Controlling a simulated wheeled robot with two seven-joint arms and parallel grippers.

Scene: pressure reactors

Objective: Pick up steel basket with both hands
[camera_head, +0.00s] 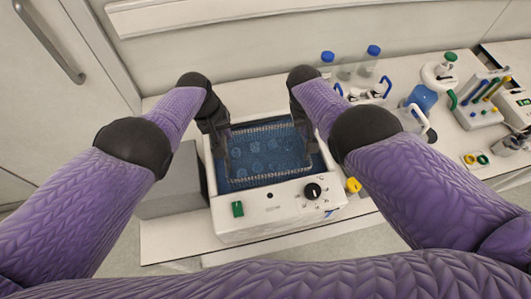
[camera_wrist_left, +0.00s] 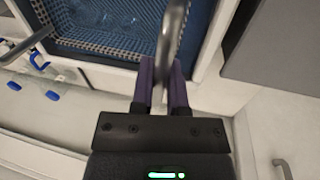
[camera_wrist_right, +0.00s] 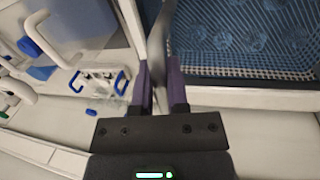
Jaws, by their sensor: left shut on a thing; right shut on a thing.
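The steel basket (camera_head: 262,128) is a wire mesh basket sitting inside the blue-lit basin of a white water bath (camera_head: 262,222). My left gripper (camera_head: 222,130) is shut on a basket handle at the left side; in the left wrist view the grey handle bar (camera_wrist_left: 176,35) passes between its fingers (camera_wrist_left: 163,90). My right gripper (camera_head: 305,110) is at the right side, partly behind my right arm; in the right wrist view its fingers (camera_wrist_right: 162,85) are shut on the other handle (camera_wrist_right: 165,40). The mesh (camera_wrist_right: 250,72) shows beside it. How far the basket is lifted is hard to tell.
The bath's front has a green switch (camera_head: 238,209) and a black knob (camera_head: 313,191). To the right stand blue-capped bottles (camera_head: 373,55), a tube rack (camera_head: 480,105) and a blue-topped item (camera_head: 421,98). A wall is close behind; a cabinet door (camera_head: 60,100) is at left.

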